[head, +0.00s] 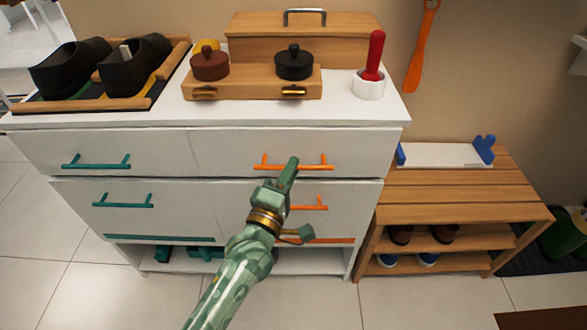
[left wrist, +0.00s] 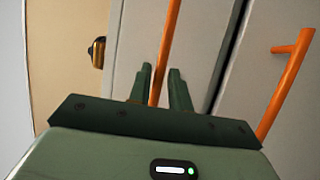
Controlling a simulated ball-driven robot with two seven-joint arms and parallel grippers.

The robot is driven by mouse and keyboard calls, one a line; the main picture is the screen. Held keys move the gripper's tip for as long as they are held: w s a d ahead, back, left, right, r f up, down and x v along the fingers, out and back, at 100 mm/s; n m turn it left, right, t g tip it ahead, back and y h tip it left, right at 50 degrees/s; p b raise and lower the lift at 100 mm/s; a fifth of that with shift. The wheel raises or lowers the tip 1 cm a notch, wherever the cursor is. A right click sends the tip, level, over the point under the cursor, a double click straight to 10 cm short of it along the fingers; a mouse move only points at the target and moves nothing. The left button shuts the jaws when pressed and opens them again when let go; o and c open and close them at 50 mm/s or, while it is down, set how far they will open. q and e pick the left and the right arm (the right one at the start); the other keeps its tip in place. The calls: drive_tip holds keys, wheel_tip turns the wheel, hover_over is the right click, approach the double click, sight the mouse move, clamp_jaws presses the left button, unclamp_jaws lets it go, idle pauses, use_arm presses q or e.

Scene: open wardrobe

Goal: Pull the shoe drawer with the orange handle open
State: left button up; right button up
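A white cabinet has an upper orange handle (head: 318,167) and a lower orange handle (head: 312,207) on its right-hand side. The drawer fronts look shut. My left gripper (head: 291,166) is at the upper orange handle. In the left wrist view, this handle (left wrist: 167,50) runs between the two fingers (left wrist: 159,88), with some gap between the fingers, so they look open around it. Whether they touch it is unclear. The lower orange handle (left wrist: 289,80) lies to the right in that view. The gripper and forearm partly cover both handles in the head view. My right gripper is not in view.
Teal handles (head: 96,161) are on the left drawers. On the cabinet top are black shoes (head: 135,70) on a tray, a wooden box (head: 300,44) with lidded pots, and a red-handled tool (head: 374,55). A wooden shoe bench (head: 450,184) stands to the right.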

use_arm(q)
drive_tip(key=shift+x, duration=0.85)
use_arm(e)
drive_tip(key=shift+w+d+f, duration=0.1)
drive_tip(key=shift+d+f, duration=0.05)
